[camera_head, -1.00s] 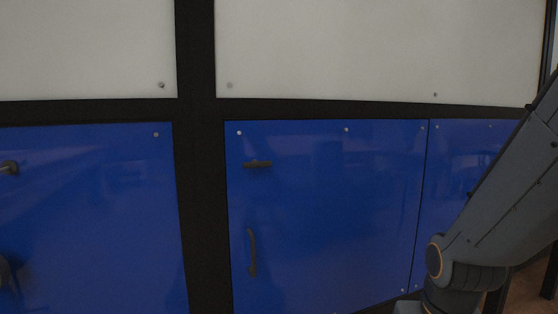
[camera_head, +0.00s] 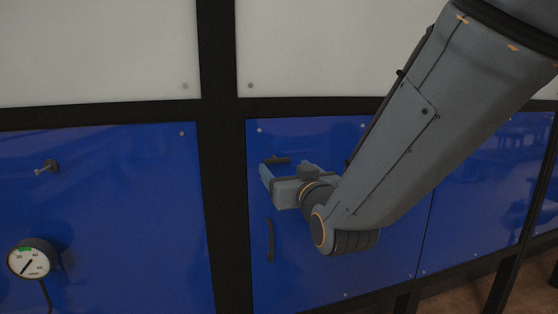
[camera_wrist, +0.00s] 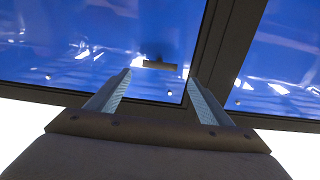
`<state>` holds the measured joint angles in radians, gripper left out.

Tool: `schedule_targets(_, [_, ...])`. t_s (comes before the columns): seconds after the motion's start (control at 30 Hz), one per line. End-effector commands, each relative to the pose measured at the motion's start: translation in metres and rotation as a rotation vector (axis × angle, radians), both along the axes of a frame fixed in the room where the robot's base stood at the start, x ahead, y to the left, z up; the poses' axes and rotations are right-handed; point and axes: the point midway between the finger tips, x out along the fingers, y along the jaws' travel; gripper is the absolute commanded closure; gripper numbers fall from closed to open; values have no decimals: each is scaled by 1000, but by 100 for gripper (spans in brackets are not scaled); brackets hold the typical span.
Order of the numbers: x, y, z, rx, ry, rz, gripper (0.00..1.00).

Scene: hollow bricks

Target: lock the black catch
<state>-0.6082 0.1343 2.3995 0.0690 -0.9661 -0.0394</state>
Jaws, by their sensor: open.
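The black catch (camera_head: 273,159) is a small dark bar lying roughly level near the upper left corner of a blue panel door (camera_head: 338,277). In the wrist view the catch (camera_wrist: 159,65) shows as a short bar, in line with the gap between my fingers and beyond their tips. My gripper (camera_head: 272,177) is open and empty, in front of the door just below the catch. Its two fingers also show in the wrist view (camera_wrist: 159,77), spread apart. They appear apart from the catch; the exact distance is hard to tell.
A dark vertical handle (camera_head: 270,240) is below the catch on the same door. A black frame post (camera_head: 226,190) stands left of the door. A round gauge (camera_head: 32,259) and a small metal fitting (camera_head: 46,167) are on the left blue panel. White panels (camera_head: 310,45) are above.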

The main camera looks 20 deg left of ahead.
Motion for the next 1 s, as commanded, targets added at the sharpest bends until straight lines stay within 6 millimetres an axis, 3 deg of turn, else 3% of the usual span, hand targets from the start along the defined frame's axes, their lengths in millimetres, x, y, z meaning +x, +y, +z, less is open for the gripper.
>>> schedule_targets(0.4, [46,27,1,0,2,-2,27])
schedule_targets(0.83, [54,32,0,0,2,-2,27])
schedule_targets(1.0, [54,32,0,-1,2,-1,55])
